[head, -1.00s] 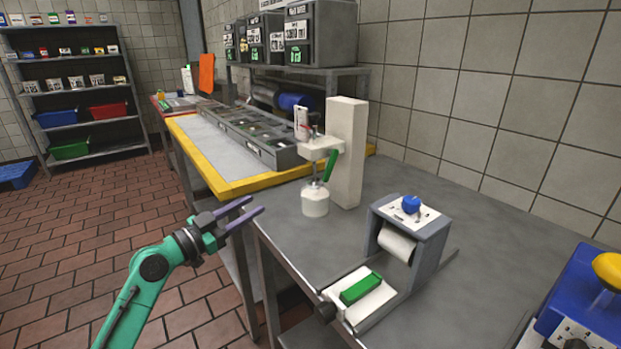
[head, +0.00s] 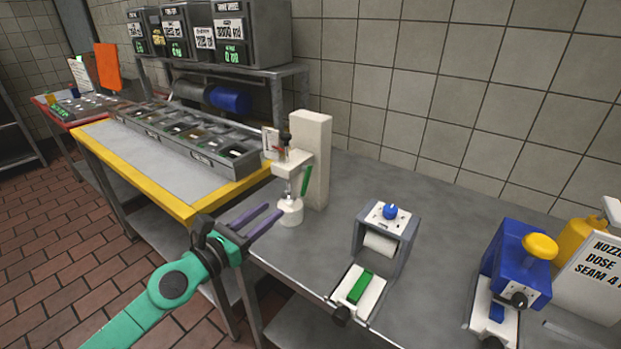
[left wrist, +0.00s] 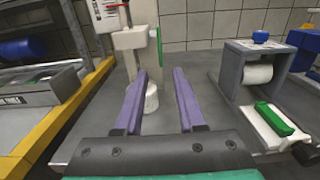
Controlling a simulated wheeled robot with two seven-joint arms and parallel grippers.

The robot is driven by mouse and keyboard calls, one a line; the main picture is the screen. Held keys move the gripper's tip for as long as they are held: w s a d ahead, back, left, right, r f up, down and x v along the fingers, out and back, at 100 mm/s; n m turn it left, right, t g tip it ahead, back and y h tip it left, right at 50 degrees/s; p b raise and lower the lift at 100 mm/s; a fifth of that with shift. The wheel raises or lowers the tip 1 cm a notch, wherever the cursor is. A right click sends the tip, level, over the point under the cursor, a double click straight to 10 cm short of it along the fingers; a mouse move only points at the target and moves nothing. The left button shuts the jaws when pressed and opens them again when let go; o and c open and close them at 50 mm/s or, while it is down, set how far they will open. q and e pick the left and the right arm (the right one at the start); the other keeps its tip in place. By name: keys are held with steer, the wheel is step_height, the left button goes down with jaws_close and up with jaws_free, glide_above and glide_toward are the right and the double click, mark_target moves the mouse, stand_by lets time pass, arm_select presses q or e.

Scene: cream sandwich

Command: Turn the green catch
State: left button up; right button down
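Two green parts show, and I cannot tell which is the catch. One is a slim green lever (head: 306,181) on the side of the white upright stand (head: 313,140), above a small white cup (head: 290,213); part of it shows in the left wrist view (left wrist: 159,46). The other is a green block (head: 360,287) on a white tray before the grey roller unit; it also shows in the left wrist view (left wrist: 275,119). My left gripper (head: 274,216) is open and empty, its purple fingers pointing toward the stand, short of it. My right gripper is out of view.
The grey roller unit (head: 403,247) with a blue knob stands right of the stand. A blue machine (head: 516,262) with a yellow knob is farther right. A yellow-edged board (head: 187,211) and a bin rail (head: 200,145) lie left. Bare counter separates the stand and roller unit.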

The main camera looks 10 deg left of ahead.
arm_select(q)
steer(key=p, duration=0.2)
glide_toward(303, 185)
steer(key=w, duration=0.2)
steer(key=x, duration=0.8)
steer(key=shift+d, duration=0.5)
steer(key=shift+w, duration=0.2)
steer(key=shift+s, duration=0.1)
jaws_close()
